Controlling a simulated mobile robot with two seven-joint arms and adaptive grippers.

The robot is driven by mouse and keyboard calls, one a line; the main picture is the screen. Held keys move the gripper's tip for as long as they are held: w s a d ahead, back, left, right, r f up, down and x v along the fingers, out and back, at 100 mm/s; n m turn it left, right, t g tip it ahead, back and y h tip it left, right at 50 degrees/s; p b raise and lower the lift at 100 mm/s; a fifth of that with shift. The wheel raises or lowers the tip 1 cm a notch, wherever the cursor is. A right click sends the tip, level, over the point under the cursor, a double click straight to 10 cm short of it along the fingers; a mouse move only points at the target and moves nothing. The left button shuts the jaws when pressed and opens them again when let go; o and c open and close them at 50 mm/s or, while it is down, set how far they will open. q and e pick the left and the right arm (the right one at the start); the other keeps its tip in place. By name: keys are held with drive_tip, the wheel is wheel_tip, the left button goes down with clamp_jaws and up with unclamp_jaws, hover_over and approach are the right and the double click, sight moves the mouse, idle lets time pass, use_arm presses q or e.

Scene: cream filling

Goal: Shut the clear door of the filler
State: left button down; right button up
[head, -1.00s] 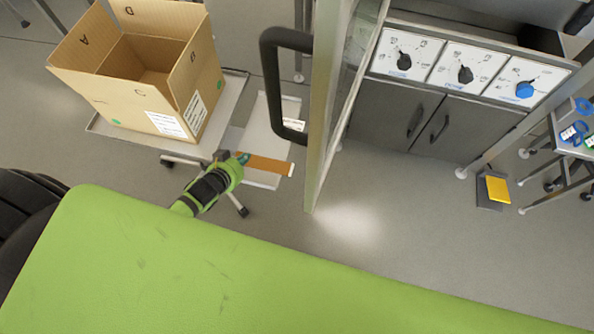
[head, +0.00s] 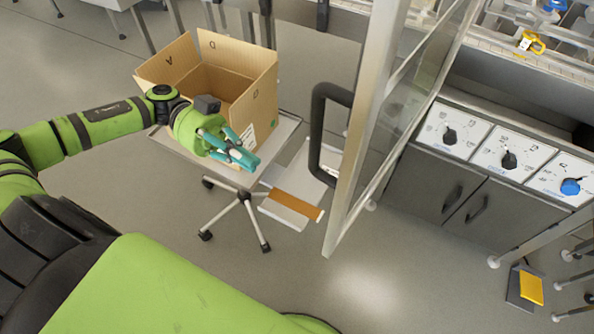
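The clear door (head: 352,150) of the filler stands open, a tall glazed panel in a pale metal frame, right of centre in the head view. Its dark loop handle (head: 317,130) sticks out from the left side of the frame. My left gripper (head: 246,160), with teal fingers, is left of the handle and apart from it, in front of the cardboard box. I cannot tell from this angle how far its fingers are parted. My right gripper is out of view.
An open cardboard box (head: 255,100) sits on a wheeled stand (head: 285,130) behind my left gripper. A control panel with knobs (head: 495,150) and a grey cabinet (head: 430,185) are right of the door. Bare floor lies below the door.

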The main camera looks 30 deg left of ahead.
use_arm(q)
drive_tip(key=s+d+p, duration=0.2)
drive_tip(key=d+p, duration=0.4)
drive_tip(key=d, duration=0.7)
drive_tip(key=shift+d, duration=0.2)
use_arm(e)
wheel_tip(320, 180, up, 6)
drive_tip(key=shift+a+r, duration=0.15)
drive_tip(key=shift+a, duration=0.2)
use_arm(q)
drive_tip(key=shift+d, duration=0.1)
